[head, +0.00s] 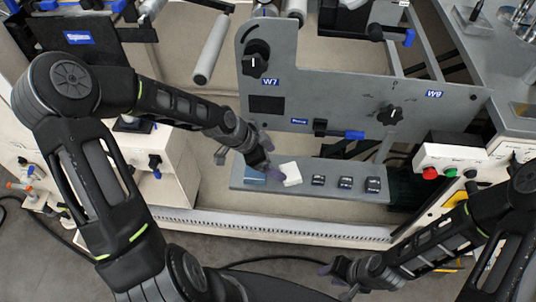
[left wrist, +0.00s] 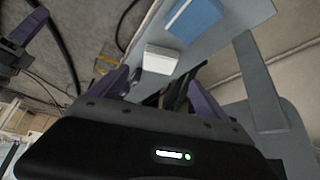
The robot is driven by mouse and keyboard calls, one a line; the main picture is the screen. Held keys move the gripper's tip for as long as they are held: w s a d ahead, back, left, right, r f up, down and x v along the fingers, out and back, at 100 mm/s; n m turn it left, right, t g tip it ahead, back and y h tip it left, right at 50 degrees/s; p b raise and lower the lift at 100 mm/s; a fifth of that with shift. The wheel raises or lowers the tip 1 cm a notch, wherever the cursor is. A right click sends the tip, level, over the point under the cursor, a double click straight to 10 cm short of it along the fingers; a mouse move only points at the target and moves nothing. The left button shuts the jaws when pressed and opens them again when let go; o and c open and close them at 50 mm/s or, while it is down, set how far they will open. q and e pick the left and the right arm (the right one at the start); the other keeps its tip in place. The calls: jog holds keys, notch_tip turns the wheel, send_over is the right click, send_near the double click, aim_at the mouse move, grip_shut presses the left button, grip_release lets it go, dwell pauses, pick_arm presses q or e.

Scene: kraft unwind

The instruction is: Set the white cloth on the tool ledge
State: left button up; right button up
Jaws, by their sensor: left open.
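The white cloth (head: 291,173), a small folded block, appears to rest on the grey tool ledge (head: 330,193), just right of a blue block (head: 255,175). My left gripper (head: 267,170) is open and close to the cloth, over the ledge's left part; contact cannot be told. In the left wrist view, the white cloth (left wrist: 160,59) lies beyond the open fingers (left wrist: 160,96), with the blue block (left wrist: 195,18) beside it on the ledge (left wrist: 232,12). My right gripper (head: 338,280) is open and empty, low over the floor in front of the machine.
Several small dark blocks (head: 345,183) stand on the ledge right of the cloth. A grey panel with black knobs (head: 390,115) rises behind the ledge. A control box with red and green buttons (head: 450,162) is at the right. A white roller (head: 210,50) hangs at the upper left.

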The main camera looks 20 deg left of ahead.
pick_arm(q)
jog(key=shift+v, duration=1.6)
